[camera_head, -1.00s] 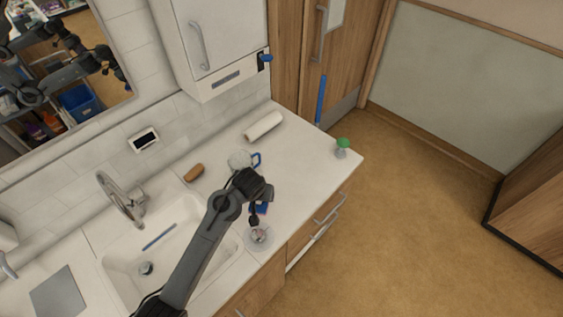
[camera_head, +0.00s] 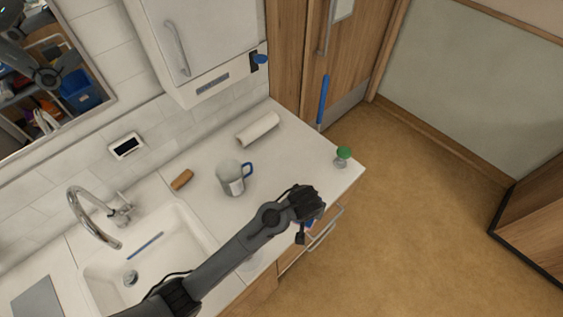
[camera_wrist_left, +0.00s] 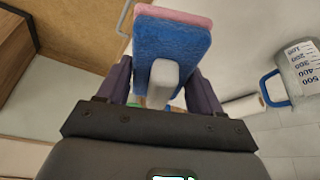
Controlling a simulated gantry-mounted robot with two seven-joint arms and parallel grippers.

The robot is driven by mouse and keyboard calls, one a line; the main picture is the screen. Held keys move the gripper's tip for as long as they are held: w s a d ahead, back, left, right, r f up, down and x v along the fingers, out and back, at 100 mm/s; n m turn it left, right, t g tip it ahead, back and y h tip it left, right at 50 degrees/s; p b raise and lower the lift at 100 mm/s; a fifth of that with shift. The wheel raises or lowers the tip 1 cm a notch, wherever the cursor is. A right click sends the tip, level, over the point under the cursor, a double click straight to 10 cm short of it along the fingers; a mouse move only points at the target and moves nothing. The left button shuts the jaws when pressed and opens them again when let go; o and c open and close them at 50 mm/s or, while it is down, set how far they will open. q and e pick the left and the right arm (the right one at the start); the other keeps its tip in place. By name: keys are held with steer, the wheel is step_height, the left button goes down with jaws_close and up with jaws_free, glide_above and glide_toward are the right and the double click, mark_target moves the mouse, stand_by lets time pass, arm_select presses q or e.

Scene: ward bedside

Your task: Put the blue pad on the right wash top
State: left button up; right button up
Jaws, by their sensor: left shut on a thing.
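The blue pad (camera_wrist_left: 172,48) has a pink layer along one face and a pale block on its near side. In the left wrist view it sits between the fingers of my left gripper (camera_wrist_left: 162,88), which is shut on it. In the head view my left gripper (camera_head: 304,222) is over the front edge of the right wash top (camera_head: 285,165), the white counter right of the sink. Only a small part of the pad (camera_head: 310,224) shows below the gripper. My right gripper is not in view.
A measuring jug with a blue handle (camera_head: 231,180), a white roll (camera_head: 258,129), a green-topped bottle (camera_head: 343,157) and a brown brush-like object (camera_head: 182,180) stand or lie on the counter. The sink (camera_head: 150,262) is at left. Counter between jug and bottle is clear.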

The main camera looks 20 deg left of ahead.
arm_select(q)
steer(key=p, duration=0.1)
glide_above(283, 196)
steer(key=s, duration=0.2)
steer(key=f, duration=0.7)
steer(key=shift+w+d, duration=0.15)
steer(key=shift+d, duration=0.2)
steer(key=shift+f, duration=2.1)
steer(key=shift+f, duration=0.1)
steer(key=shift+f, duration=0.15)
steer(key=o, duration=1)
